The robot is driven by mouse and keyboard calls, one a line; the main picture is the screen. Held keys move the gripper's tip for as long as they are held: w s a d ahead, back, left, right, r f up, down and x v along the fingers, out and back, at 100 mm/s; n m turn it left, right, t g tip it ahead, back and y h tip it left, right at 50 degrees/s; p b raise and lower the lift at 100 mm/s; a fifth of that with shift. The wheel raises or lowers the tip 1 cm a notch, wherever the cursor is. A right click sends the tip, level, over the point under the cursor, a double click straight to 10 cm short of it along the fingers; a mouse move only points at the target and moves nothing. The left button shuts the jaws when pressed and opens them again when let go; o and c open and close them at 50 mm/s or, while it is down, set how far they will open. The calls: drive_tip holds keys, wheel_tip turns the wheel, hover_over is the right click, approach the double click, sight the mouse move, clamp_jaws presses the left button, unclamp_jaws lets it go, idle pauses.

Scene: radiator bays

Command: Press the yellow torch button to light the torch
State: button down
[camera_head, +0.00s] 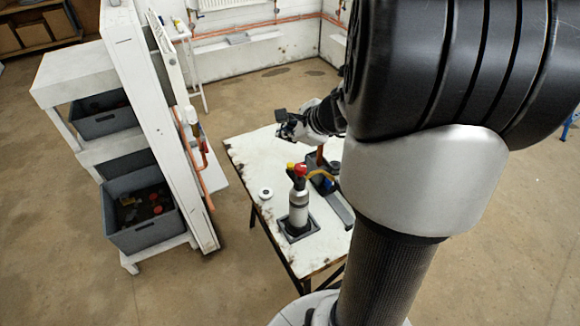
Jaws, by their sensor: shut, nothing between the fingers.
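The torch (299,208) is a pale grey bottle with a dark neck and a red top, standing upright in a dark square base on the white worktable. The small yellow button (291,166) shows at the left of the red top. My gripper (287,132) is above the far part of the table, behind and higher than the torch in the picture, and apart from it. It is shut and empty. My arm's large upper links fill the right side and hide the table's right part.
The worktable (246,160) also bears a small white ring-like disc (265,193) and a dark device (324,181) with an orange hose close right of the torch. At left stand a white panel (150,130) with copper pipes and a shelf with grey bins (145,238). Floor around is open.

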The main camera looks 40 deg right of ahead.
drive_tip(key=b, duration=0.6)
hover_over(289, 169)
drive_tip(key=f, duration=0.7)
drive_tip(key=shift+w+f, duration=0.1)
drive_tip(key=shift+w, duration=0.1)
idle(0.4)
drive_tip(key=shift+f+b, duration=0.4)
drive_tip(key=shift+b, duration=0.05)
drive_tip(key=shift+s+a+f+b, duration=0.1)
drive_tip(key=shift+s+f+b, duration=0.1)
drive_tip(key=shift+f+b, duration=0.65)
idle(0.7)
idle(0.5)
drive_tip(key=shift+r+p, duration=0.75)
drive_tip(key=shift+r, duration=0.2)
